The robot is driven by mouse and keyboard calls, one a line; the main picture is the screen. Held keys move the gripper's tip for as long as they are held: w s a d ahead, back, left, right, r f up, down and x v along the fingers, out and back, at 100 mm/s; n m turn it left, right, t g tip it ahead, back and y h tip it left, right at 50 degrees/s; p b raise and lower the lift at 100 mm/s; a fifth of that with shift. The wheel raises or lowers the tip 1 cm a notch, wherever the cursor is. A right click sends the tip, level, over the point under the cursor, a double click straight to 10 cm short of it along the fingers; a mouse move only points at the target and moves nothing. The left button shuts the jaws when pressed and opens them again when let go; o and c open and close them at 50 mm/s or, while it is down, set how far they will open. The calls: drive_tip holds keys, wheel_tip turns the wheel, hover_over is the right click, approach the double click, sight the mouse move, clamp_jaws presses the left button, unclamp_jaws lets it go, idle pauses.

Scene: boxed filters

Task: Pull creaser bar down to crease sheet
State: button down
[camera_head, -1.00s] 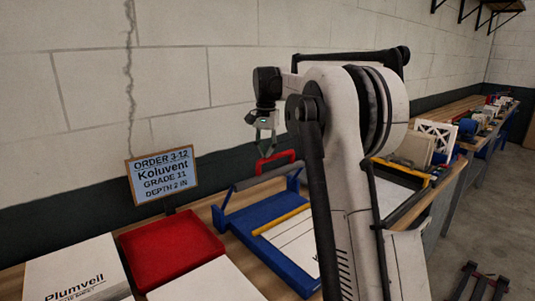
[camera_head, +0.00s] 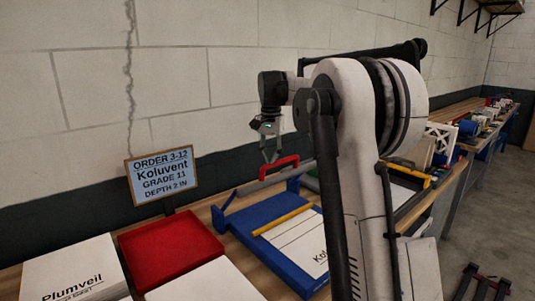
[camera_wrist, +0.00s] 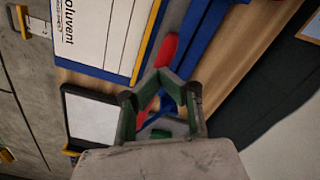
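The creaser is a blue frame (camera_head: 262,215) on the bench, with a yellow strip (camera_head: 283,220) across it. A white sheet printed "Kol…" (camera_head: 302,240) lies on its bed; the wrist view shows this sheet (camera_wrist: 95,30) too. The grey creaser bar (camera_head: 262,184) is up across the rear of the frame. A red handle (camera_head: 279,167) shows at the bar, and a red part (camera_wrist: 166,52) shows just beyond my fingertips in the wrist view. My gripper (camera_head: 271,158) points down just above the red handle, fingers apart and empty. Whether it touches the handle is unclear.
A red tray (camera_head: 170,252), a white "Plumveil" box (camera_head: 75,270) and another white box (camera_head: 205,282) stand to the left. An order sign (camera_head: 161,175) reads Koluvent, grade 11, depth 2 in. My arm hides part of the bench to the right.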

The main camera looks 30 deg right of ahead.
sight(270, 181)
drive_tip(key=shift+f, duration=0.2)
drive_tip(key=shift+s+d+f+b, duration=0.15)
drive_tip(key=shift+s+f+b, duration=0.4)
drive_tip(key=shift+s, duration=0.35)
drive_tip(key=shift+f, duration=0.1)
drive_tip(key=shift+s+d+f+b, duration=0.15)
drive_tip(key=shift+s+f+b, duration=0.35)
drive_tip(key=shift+s+f, duration=0.3)
drive_tip(key=shift+r, duration=0.1)
drive_tip(key=shift+s, duration=0.1)
drive_tip(key=shift+s+d+f+b, duration=0.1)
drive_tip(key=shift+s+f+b, duration=0.45)
drive_tip(key=shift+s+f, duration=0.25)
drive_tip(key=shift+f, duration=0.1)
